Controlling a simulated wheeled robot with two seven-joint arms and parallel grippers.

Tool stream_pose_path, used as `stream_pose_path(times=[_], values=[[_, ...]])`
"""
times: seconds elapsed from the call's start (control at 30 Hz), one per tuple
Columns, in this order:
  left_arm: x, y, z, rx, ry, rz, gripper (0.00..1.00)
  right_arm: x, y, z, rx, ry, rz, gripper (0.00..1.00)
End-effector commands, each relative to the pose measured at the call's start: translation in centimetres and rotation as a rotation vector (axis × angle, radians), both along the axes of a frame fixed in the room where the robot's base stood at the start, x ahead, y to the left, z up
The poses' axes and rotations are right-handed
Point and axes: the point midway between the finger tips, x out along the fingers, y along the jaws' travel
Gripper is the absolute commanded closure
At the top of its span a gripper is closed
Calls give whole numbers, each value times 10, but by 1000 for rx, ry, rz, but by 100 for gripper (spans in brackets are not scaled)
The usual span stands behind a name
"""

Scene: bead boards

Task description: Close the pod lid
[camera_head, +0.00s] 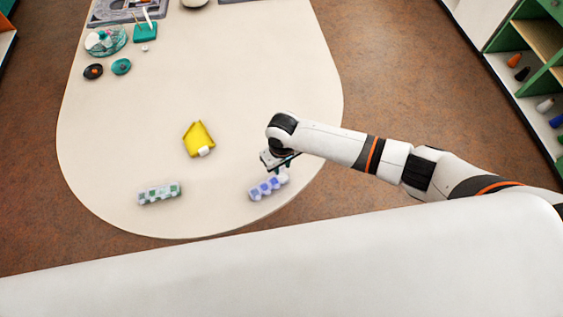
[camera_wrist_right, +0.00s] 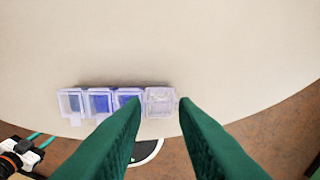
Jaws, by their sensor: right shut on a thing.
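A pod strip (camera_head: 268,187) with blue-violet compartments lies near the front right edge of the table. In the right wrist view the strip (camera_wrist_right: 98,102) shows blue-tinted cells in a row and a clear, raised end piece (camera_wrist_right: 159,103) at its right end. My right gripper (camera_head: 283,167) is over the strip's far right end. Whether the clear piece is a raised lid or a cell, I cannot tell. Part of my left gripper (camera_wrist_right: 38,139) seems to show small at the wrist view's lower left.
A second strip (camera_head: 160,194) with green cells lies front left. A yellow tray (camera_head: 198,138) stands mid-table. Dark and teal round pieces (camera_head: 93,71), a clear dish (camera_head: 105,41) and a teal holder (camera_head: 145,31) are at the back left. The table's right middle is clear.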

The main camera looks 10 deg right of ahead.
Motion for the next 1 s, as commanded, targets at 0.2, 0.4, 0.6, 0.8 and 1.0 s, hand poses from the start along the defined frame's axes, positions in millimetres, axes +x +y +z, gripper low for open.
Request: stream_pose_path(times=[0.2,0.4,0.6,0.8,1.0], values=[[0,0,7,0,0,0,66,-3,-2,1,14,-31,-1,96],[0,0,19,0,0,0,66,-10,-4,1,48,-110,-1,96],[0,0,30,0,0,0,66,-19,-8,-4,104,-247,-1,96],[0,0,29,0,1,0,66,-26,-10,-10,160,-380,-1,96],[0,0,24,0,1,0,66,-30,-12,-14,200,-478,-2,96]])
